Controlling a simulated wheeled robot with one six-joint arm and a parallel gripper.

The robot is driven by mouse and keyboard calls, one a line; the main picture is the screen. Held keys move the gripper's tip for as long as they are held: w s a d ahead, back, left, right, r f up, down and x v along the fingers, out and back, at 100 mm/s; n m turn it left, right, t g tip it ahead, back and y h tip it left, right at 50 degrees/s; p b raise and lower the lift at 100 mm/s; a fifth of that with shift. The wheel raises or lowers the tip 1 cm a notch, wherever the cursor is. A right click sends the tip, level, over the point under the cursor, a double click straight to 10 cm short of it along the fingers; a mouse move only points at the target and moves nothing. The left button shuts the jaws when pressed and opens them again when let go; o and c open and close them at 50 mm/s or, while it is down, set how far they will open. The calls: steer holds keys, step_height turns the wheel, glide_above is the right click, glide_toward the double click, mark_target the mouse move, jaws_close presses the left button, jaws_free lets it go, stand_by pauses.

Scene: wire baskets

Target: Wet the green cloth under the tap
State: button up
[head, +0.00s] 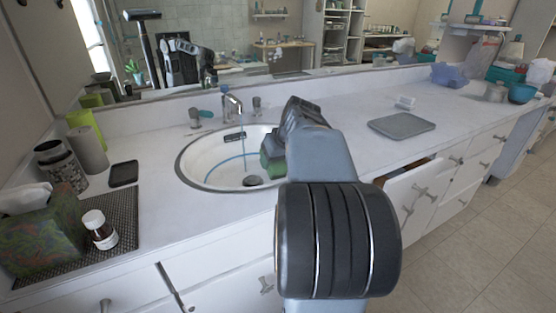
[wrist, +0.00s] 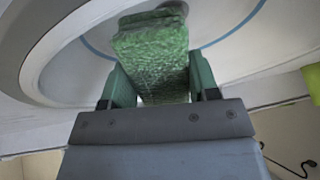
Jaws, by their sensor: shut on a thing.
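The green cloth (wrist: 150,42) looks like a thick folded block in the wrist view. My gripper (wrist: 158,78) is shut on it, with one finger on each side. In the head view the green cloth (head: 271,163) shows over the right part of the white sink (head: 207,165), partly hidden by my arm. The tap (head: 232,104) stands at the sink's back edge, to the left of the cloth. A thin pale line below its spout looks like running water. The cloth appears to the right of that line, apart from it.
A grey tray (head: 402,125) lies on the counter at right. A drawer (head: 412,188) below the counter is open. A mirror is behind the sink.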

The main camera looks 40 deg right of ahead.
steer(key=w+f+p, duration=0.2)
steer(key=w+p, duration=0.2)
steer(key=w, duration=0.8)
steer(key=shift+w+f, duration=0.25)
steer(key=shift+w, duration=0.15)
steer(key=shift+s, duration=0.15)
stand_by(0.4)
steer(key=s+b, duration=0.4)
steer(key=s, duration=0.3)
steer(key=shift+s, duration=0.4)
stand_by(1.3)
steer(key=shift+s+r+p, duration=0.35)
steer(key=shift+s+r, duration=0.65)
steer(key=shift+s, duration=0.25)
steer(key=shift+s+r+p, duration=0.35)
steer(key=shift+s+r, duration=0.65)
steer(key=shift+s, duration=0.2)
